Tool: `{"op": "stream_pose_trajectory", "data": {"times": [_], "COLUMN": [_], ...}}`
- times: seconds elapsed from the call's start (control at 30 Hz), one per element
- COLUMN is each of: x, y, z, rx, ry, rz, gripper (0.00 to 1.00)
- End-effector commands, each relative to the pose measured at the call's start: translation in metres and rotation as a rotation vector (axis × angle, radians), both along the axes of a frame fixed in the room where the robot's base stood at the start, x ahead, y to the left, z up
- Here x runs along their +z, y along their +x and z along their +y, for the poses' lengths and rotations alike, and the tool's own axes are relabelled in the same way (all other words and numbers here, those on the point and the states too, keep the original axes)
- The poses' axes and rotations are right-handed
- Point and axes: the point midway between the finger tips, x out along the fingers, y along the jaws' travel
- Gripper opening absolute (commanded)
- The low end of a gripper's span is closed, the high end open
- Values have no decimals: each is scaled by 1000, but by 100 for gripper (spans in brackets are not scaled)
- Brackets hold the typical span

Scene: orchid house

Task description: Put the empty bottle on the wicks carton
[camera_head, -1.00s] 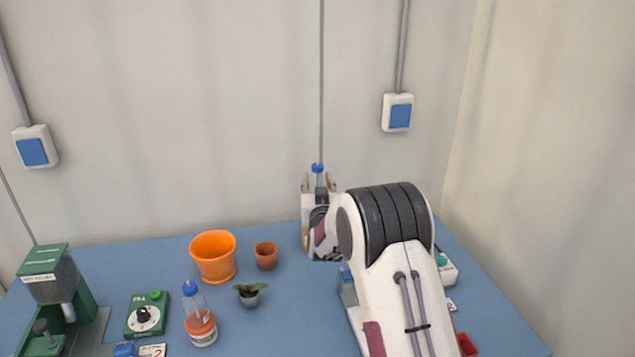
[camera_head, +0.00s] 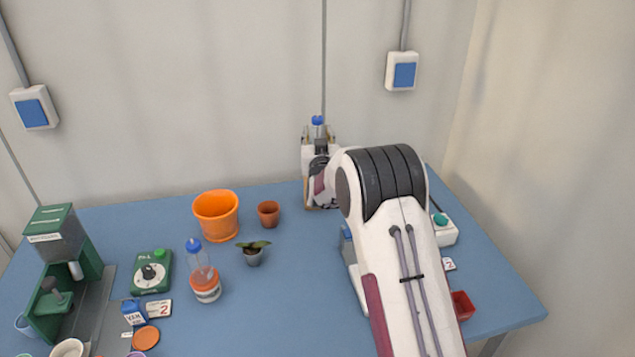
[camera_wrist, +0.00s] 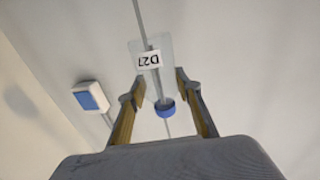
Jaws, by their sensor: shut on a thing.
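My gripper (camera_wrist: 160,95) is shut on a clear bottle with a blue cap and a white label reading D27, the empty bottle (camera_wrist: 151,68). The label reads upside down in the wrist view. In the head view the bottle's blue cap (camera_head: 317,120) shows above my gripper, at the back of the table near the wall; most of the bottle is hidden. No wicks carton can be made out for certain. A pale upright shape behind my wrist is too covered by my arm to tell.
A red tray (camera_head: 462,306) lies right. Table centre is clear.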

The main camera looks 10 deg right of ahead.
Motion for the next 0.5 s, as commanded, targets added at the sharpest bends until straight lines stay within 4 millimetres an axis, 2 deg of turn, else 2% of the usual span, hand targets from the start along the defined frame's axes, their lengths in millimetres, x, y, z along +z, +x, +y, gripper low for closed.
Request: {"op": "stream_pose_trajectory", "data": {"times": [0.23,0.5], "x": [-11,-46], "y": [0,0], "z": [0,0], "rx": [0,0], "ry": [0,-1], "rz": [1,2], "gripper": [14,14]}}
